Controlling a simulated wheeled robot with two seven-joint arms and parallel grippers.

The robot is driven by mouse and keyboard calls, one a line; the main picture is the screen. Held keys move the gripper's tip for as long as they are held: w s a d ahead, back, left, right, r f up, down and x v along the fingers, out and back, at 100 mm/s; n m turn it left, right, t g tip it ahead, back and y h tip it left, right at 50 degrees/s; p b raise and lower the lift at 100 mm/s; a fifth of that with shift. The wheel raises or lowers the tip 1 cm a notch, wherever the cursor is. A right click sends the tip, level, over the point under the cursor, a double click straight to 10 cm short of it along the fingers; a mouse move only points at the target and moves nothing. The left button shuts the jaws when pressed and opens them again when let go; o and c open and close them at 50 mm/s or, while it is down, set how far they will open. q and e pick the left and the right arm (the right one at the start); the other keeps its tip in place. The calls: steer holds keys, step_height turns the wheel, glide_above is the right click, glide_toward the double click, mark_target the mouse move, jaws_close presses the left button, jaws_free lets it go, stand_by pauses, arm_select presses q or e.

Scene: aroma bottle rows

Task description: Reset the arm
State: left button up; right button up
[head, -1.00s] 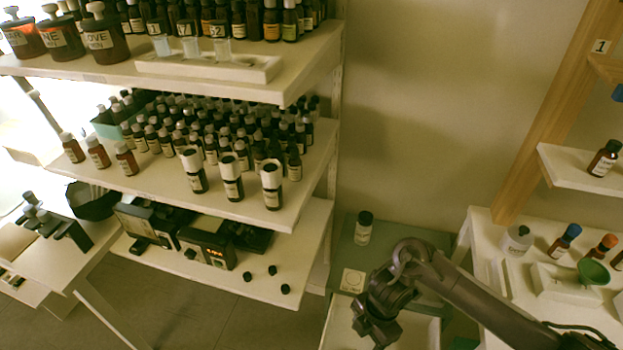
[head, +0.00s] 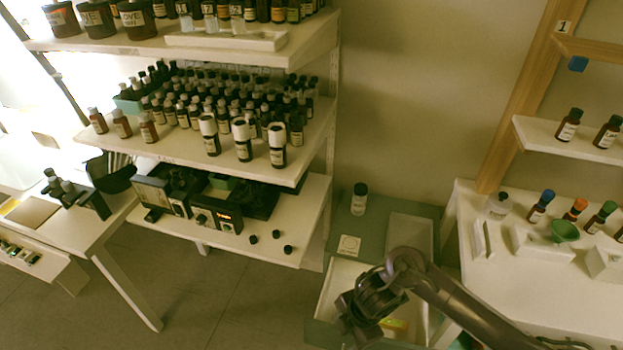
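My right arm comes in from the lower right, and its gripper (head: 358,318) hangs over a white tray (head: 329,290) in the bottom middle of the head view. The fingers point down and are too dark and partly cut off to tell whether they are open or shut. My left gripper is not in view. A dark-capped bottle with a pale label (head: 359,199) stands upright on the green surface (head: 380,215) behind the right gripper, apart from it. A yellow item (head: 396,326) lies in the tray, partly hidden by the arm.
A shelf rack (head: 318,150) with rows of brown bottles (head: 230,110) stands at left, with three loose black caps (head: 288,249) on its lowest shelf. Floor shows at lower left.

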steer(key=a+r+m+t+y, duration=0.2)
steer(key=a+r+m+t, duration=0.35)
steer(key=r+m, duration=0.35)
steer(key=s+d+r+m+g+h, duration=0.1)
steer(key=s+d+r+m+h, duration=0.1)
steer(key=s+d+m, duration=0.5)
steer(key=s+d+r+m+g+h, duration=0.15)
steer(key=d+m, duration=0.35)
steer(key=d, duration=0.5)
steer(key=s+f+g+b, duration=0.1)
steer(key=s+f+b, duration=0.1)
steer(key=f, duration=1.6)
steer(key=s+f+b, duration=0.1)
steer(key=f+b, duration=0.2)
steer(key=f, duration=1.5)
arm_select(q)
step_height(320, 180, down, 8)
steer(key=b, duration=0.3)
arm_select(e)
steer(key=s+d+f, duration=0.1)
steer(key=s+f, duration=0.8)
steer(key=s+d+f+g, duration=0.1)
steer(key=s+d+f, duration=0.1)
steer(key=s+f, duration=0.8)
steer(key=shift+d+f+h, duration=0.25)
steer(key=shift+f+h, duration=0.05)
steer(key=shift+h, duration=0.15)
